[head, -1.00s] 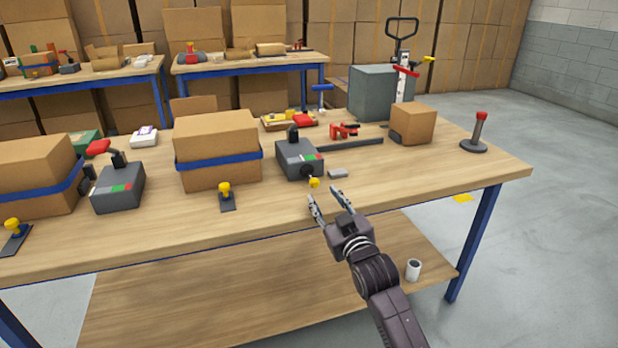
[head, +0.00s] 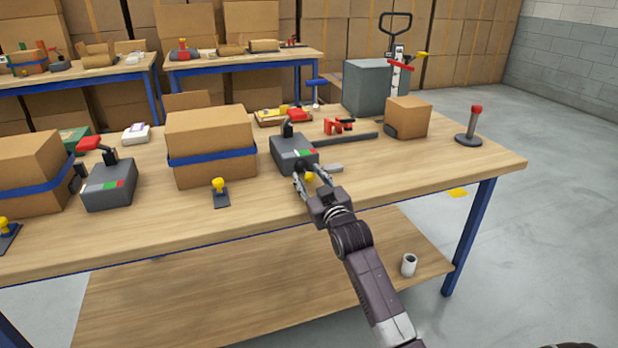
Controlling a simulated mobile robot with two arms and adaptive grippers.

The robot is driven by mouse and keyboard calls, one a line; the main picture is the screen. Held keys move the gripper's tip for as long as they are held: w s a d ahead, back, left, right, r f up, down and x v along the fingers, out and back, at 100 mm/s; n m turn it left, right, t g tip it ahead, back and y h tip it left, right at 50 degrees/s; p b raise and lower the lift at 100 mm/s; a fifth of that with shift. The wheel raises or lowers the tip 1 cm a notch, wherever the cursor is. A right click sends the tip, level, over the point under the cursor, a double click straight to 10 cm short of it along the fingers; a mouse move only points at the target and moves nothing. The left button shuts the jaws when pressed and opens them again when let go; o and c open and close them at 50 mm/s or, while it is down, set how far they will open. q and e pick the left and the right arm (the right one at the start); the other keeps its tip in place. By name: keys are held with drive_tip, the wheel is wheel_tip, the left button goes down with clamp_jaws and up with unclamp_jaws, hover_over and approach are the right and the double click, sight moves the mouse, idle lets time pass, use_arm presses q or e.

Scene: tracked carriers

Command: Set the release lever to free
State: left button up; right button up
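A grey lever box (head: 292,157) with a red and green label stands near the table's front edge, right of the strapped carton. A dark lever with a black grip rises at its back. A round dark hub on its front face carries a short lever with a yellow knob (head: 309,177). My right gripper (head: 310,175) is at this front lever, its fingers apart on either side of the yellow knob. Contact cannot be made out. A second grey box (head: 109,185) with a red-handled lever stands further left. My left gripper is not in view.
A blue-strapped carton (head: 210,147) stands left of the lever box, with a yellow-knobbed plate (head: 220,193) in front. A small grey block (head: 328,167) lies just right of the gripper. A red-knobbed lever stand (head: 471,127) is at the far right. The table's right front is clear.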

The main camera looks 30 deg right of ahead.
drive_tip(key=shift+c, duration=0.4)
clamp_jaws()
